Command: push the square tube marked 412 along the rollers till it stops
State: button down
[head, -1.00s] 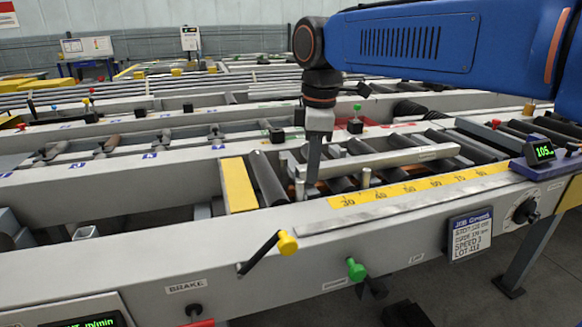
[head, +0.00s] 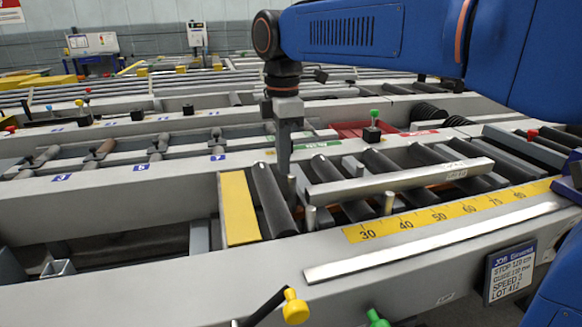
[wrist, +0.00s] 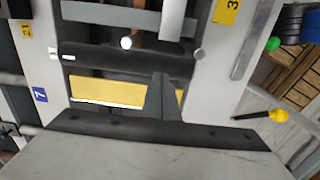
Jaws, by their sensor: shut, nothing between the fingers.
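The square tube (head: 400,182) is a pale metal bar lying lengthwise over the dark rollers, beside the yellow scale. Small print near its right end is too small to read. In the wrist view, what looks like its near end (wrist: 173,20) shows at the top. My gripper (head: 284,168) is shut and empty, pointing down just left of the tube's left end, with a small gap in the head view. The shut fingers also show in the wrist view (wrist: 159,82), over the yellow plate and short of the tube. The tube's far end stop cannot be made out.
Short metal posts (head: 388,203) stand along the near side of the rollers. A yellow plate (head: 239,207) lies left of the first roller. The yellow scale (head: 438,216) runs along the near rail. A job sign (head: 511,271) reads LOT 412. Parallel lanes lie behind.

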aim_at(393, 175)
notch_tip(393, 175, down, 9)
jog(key=shift+r, duration=0.1)
jog(key=shift+w+d, duration=0.25)
jog(key=shift+d, duration=0.75)
jog(key=shift+w+d, duration=0.25)
jog(key=shift+d, duration=0.7)
jog(key=w+d, duration=0.2)
jog(key=d, duration=0.6)
jog(key=w+d, duration=0.2)
jog(key=d, duration=0.6)
jog(key=w+d, duration=0.3)
jog(key=d, duration=0.5)
jog(key=shift+w+d, duration=0.1)
jog(key=shift+d, duration=0.25)
